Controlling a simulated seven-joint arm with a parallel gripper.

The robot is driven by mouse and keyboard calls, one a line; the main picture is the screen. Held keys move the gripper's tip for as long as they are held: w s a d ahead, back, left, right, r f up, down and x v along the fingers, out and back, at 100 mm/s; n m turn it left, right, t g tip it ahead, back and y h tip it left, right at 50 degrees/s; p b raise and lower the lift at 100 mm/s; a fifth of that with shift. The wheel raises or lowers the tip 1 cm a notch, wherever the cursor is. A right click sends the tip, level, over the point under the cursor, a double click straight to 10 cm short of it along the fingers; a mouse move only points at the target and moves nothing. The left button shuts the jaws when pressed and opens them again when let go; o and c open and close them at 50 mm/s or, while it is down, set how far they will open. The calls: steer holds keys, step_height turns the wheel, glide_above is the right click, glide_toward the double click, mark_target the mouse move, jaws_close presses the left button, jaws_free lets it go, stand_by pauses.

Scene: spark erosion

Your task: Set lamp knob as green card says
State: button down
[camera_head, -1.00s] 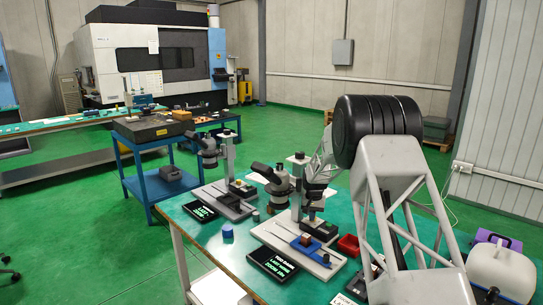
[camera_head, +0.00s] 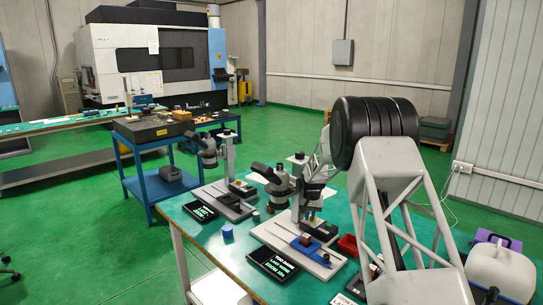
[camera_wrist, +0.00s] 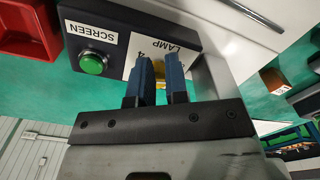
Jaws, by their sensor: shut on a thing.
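In the wrist view my gripper (camera_wrist: 161,72) has its two blue fingers closed on the lamp knob (camera_wrist: 160,70), a small yellowish part mostly hidden between them. The knob is on a dark control box (camera_wrist: 128,28) beside a white label reading LAMP with a 4, upside down in this view. The fingers hide the rest of the scale, so the setting cannot be read. In the head view my gripper (camera_head: 312,212) is low over the box beside the right microscope (camera_head: 280,181). I cannot make out a green card in these frames.
A green button (camera_wrist: 92,62) with a SCREEN label sits beside the knob. A red tray (camera_wrist: 27,30) is close to the box. A black screen with green text (camera_head: 274,265) lies in front of the microscope. A second microscope (camera_head: 210,155) stands farther left.

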steer(key=shift+s+a+f, duration=0.3)
steer(key=shift+f, duration=0.3)
steer(key=shift+s+a+f, duration=0.3)
steer(key=shift+f, duration=0.25)
step_height(320, 180, up, 8)
steer(key=w, duration=0.1)
steer(key=shift+r, duration=0.15)
steer(key=shift+d+r, duration=0.1)
steer(key=shift+d, duration=0.05)
steer(key=d, duration=0.3)
steer(key=shift+s+r, duration=0.1)
steer(key=shift+r, duration=0.1)
steer(key=shift+f, duration=0.2)
